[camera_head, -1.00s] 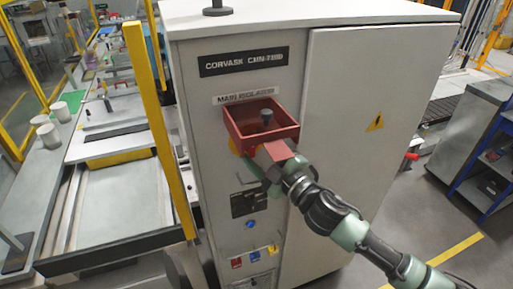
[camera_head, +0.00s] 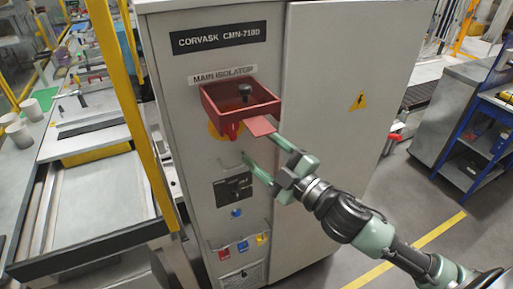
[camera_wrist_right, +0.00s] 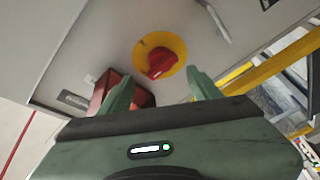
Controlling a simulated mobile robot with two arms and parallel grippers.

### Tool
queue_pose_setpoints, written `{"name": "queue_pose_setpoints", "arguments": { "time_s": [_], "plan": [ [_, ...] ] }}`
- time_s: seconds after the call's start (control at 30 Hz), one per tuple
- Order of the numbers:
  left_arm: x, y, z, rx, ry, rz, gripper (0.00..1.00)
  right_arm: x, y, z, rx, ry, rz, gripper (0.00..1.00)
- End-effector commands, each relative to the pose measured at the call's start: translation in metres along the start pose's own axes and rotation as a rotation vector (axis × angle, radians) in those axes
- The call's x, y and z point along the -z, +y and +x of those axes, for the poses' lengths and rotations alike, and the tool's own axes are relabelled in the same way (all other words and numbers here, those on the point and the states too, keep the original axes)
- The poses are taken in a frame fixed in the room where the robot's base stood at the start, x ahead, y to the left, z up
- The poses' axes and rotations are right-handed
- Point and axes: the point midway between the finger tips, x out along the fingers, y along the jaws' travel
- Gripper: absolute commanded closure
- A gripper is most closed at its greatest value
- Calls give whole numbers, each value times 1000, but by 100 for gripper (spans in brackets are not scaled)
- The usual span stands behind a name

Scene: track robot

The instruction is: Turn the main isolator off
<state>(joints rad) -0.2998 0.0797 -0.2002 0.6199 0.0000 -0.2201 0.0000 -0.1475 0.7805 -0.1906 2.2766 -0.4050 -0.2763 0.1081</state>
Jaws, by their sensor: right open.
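The main isolator's red knob (camera_wrist_right: 160,62) sits on a yellow disc (camera_wrist_right: 172,45) on the cabinet front in the right wrist view. In the head view the yellow disc (camera_head: 216,132) shows just below a red box (camera_head: 222,112), which partly hides the knob. My right gripper (camera_head: 259,147) is open and empty, below the flap. In the wrist view its fingers (camera_wrist_right: 160,80) are spread on either side of the red knob, apparently short of it.
A metal handle (camera_head: 230,162), a black latch plate (camera_head: 234,189), a blue button (camera_head: 237,212) and several coloured tags (camera_head: 242,247) are lower on the cabinet. A yellow post (camera_head: 130,100) stands close at left. A blue-framed bench (camera_head: 480,140) is at right.

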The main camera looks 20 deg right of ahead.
Motion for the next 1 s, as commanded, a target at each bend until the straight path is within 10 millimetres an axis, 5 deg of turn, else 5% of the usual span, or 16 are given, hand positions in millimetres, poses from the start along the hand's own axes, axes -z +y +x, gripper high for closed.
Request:
{"name": "queue_pose_setpoints", "arguments": {
  "time_s": [0.33, 0.47, 0.57, 0.7, 1.0],
  "plan": [
    [0, 0, 0, 0, 0, 0, 48, -2, -2, 0, -1, -13, 11, 37],
    [0, 0, 0, 0, 0, 0, 48, -25, -18, -11, -3, -149, 115, 37],
    [0, 0, 0, 0, 0, 0, 48, -61, -52, -38, 18, -380, 278, 37],
    [0, 0, 0, 0, 0, 0, 48, -96, -122, -102, 117, -744, 517, 37],
    [0, -1, 0, 1, 0, 0, 48, -86, -217, -208, 347, -1175, 782, 37]
  ]
}}
